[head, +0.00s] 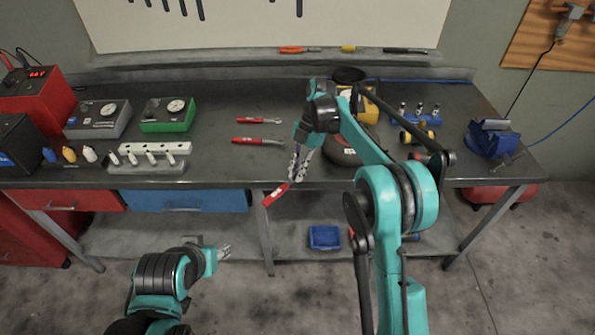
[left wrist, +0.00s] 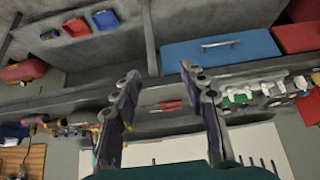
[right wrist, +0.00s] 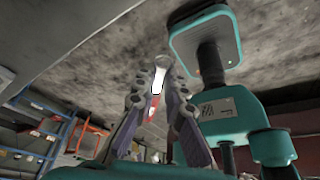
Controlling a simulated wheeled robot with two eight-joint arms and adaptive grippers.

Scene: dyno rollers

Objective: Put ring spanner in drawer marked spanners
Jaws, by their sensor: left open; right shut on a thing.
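My right gripper (head: 298,168) is shut on a red-handled ring spanner (head: 276,194) and holds it at the bench's front edge, red end hanging down. In the right wrist view the spanner (right wrist: 157,84) sits between the fingertips, its pale ring end beyond them. My left gripper (head: 226,252) is open and empty, low in front of the bench; its spread fingers show in the left wrist view (left wrist: 160,72). A blue drawer (head: 185,201) and a red drawer (head: 70,201) under the bench top look shut. I cannot read any drawer marking.
Two more red-handled tools (head: 258,141) lie on the bench top (head: 225,100). A socket rail (head: 148,168), gauge boxes (head: 168,114) and small bottles stand at the left. A blue vise (head: 492,138) is at the right. A blue bin (head: 324,237) sits on the lower shelf.

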